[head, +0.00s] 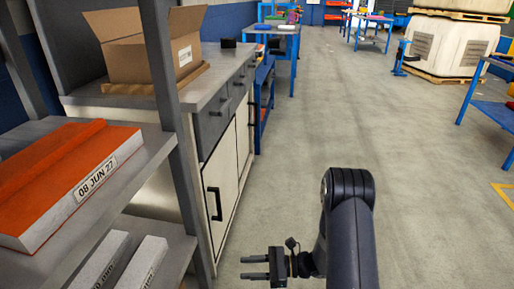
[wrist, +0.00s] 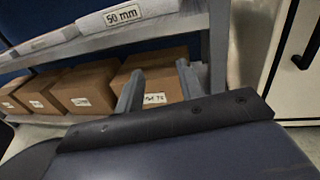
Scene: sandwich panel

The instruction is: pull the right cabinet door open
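The cabinet has two cream doors under grey drawers, both looking closed. The farther door (head: 243,134), the right one when facing the cabinet, has a black upright handle (head: 252,110). The nearer door (head: 223,168) has a black handle (head: 214,204). My gripper (head: 243,267) is low over the floor in front of the near end of the cabinet, fingers pointing left, apart and empty. It touches neither door. In the wrist view the open fingers (wrist: 158,88) face a shelf; a cream door (wrist: 290,95) with a black handle (wrist: 307,48) is at the right edge.
A grey shelf rack (head: 175,130) with an orange-topped slab (head: 65,175) stands at the near left. Cardboard boxes (wrist: 90,90) sit on its lower level. An open carton (head: 150,50) is on the cabinet top. A blue table (head: 490,105) stands right; the floor between is clear.

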